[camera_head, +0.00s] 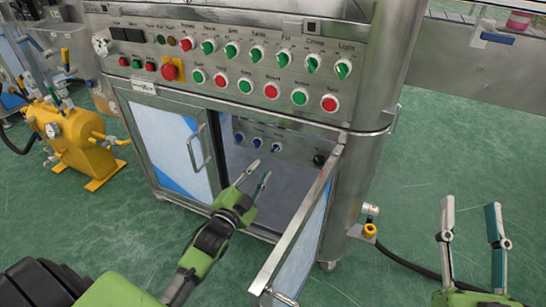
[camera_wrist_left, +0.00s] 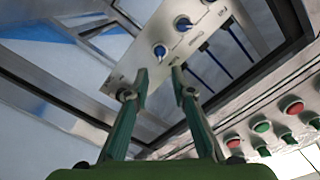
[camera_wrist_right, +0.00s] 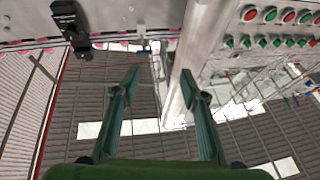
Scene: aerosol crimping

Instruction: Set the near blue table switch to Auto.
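Several blue knob switches sit in a row on a grey inner panel (camera_head: 300,151) inside the open cabinet: a left one (camera_head: 240,139), a middle one (camera_head: 258,142) and a right one (camera_head: 277,147). Their labels and pointer positions are too small to read. My left gripper (camera_head: 258,172) is open and empty, just in front of and below these switches. In the left wrist view, one blue switch (camera_wrist_left: 160,51) lies just beyond the fingertips and another (camera_wrist_left: 183,23) is above right. No contact shows. My right gripper (camera_head: 470,205) is open and empty over the floor at right.
The open cabinet door (camera_head: 302,235) stands close to the right of my left arm. The closed door (camera_head: 172,145) with its handle is at left. Green and red buttons and switches fill the upper panel (camera_head: 213,63). A yellow tank (camera_head: 75,140) stands at left.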

